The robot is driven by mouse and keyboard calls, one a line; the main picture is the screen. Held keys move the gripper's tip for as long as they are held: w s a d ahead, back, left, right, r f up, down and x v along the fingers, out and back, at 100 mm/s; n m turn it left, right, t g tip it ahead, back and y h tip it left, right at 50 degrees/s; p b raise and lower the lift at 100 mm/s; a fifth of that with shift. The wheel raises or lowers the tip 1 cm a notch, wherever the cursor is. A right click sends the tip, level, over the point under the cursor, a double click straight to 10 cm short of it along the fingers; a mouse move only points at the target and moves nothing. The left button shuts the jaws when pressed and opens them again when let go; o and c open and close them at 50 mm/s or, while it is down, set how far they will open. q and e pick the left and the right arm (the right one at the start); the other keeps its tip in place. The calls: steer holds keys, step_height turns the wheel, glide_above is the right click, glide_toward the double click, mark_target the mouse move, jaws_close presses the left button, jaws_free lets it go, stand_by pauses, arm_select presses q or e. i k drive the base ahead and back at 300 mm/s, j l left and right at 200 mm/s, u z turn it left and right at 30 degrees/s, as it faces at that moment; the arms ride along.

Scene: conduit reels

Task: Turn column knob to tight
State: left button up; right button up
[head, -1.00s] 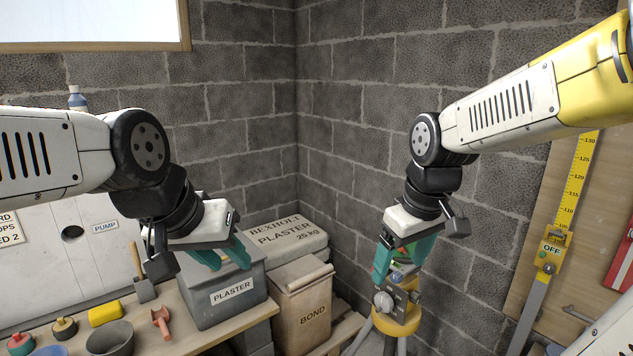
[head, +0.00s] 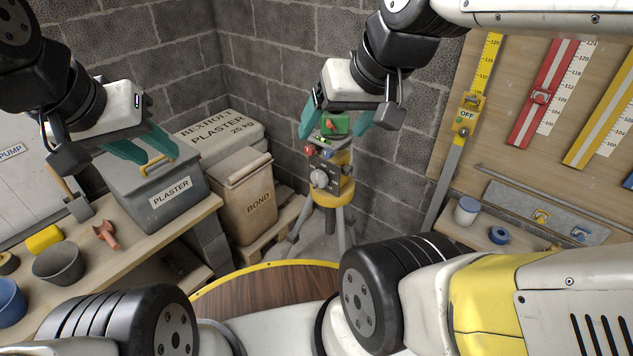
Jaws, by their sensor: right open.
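A yellow tripod head (head: 333,196) stands on grey legs near the wall corner, carrying a dark boxy instrument (head: 325,163). A pale grey round knob (head: 319,178) is on its near face, with a small red knob (head: 309,150) above it. I cannot read which setting any knob is at. My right gripper (head: 335,127) is open, its teal fingers pointing down just above the instrument, apart on either side of a green part (head: 335,125). Contact cannot be made out. My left gripper (head: 147,148) is open and empty above the grey plaster bin.
A bench with a bucket (head: 57,263) is at left.

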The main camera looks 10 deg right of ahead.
mark_target(347, 169)
steer(key=l+z, duration=0.15)
steer(key=z, duration=0.25)
steer(key=l+z, duration=0.15)
steer(key=z, duration=0.25)
steer(key=l+z, duration=0.15)
steer(key=z, duration=0.25)
steer(key=i+l+z, duration=0.1)
steer(key=z, duration=0.3)
